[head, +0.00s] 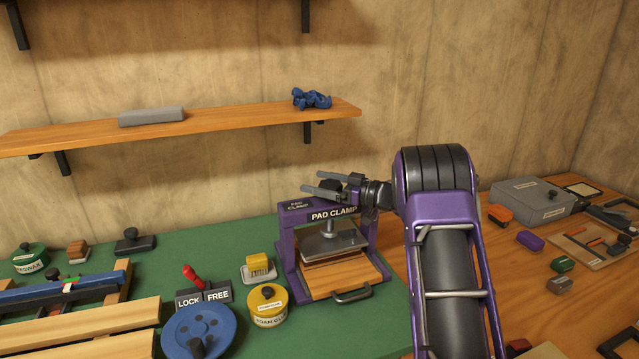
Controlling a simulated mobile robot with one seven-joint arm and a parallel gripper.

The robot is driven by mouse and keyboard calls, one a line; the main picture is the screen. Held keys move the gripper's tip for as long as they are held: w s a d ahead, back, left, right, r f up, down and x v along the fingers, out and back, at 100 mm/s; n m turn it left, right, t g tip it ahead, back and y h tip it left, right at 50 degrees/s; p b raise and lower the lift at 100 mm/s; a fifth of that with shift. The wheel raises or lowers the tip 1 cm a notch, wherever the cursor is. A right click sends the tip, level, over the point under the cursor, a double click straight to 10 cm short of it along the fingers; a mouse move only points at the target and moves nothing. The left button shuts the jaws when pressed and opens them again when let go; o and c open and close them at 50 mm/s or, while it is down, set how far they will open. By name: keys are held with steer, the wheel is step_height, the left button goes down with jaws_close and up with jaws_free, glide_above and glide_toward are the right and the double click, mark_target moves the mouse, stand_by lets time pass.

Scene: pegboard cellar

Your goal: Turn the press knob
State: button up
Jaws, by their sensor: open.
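The press (286,250) is a purple frame labelled PAD CLAMP, standing on the green mat at the middle of the head view. A dark round knob (329,185) sits on its top bar. Under the bar are a grey pressing plate (328,241) and a wooden board with a dark handle. My gripper (313,182) reaches in from the right at the height of the knob, its two grey fingers pointing left. The fingers are apart, and the knob appears between them, partly hidden. I cannot tell whether they touch it.
A blue wheel (199,332), a LOCK/FREE lever (192,276), a yellow tin (267,305) and a yellow brush (260,267) stand left of the press. A wooden shelf (230,121) hangs above. A grey case (528,200) and small blocks lie at right.

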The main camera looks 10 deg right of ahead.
steer(key=v, duration=1.7)
steer(key=shift+d, duration=0.2)
steer(key=shift+s, duration=0.1)
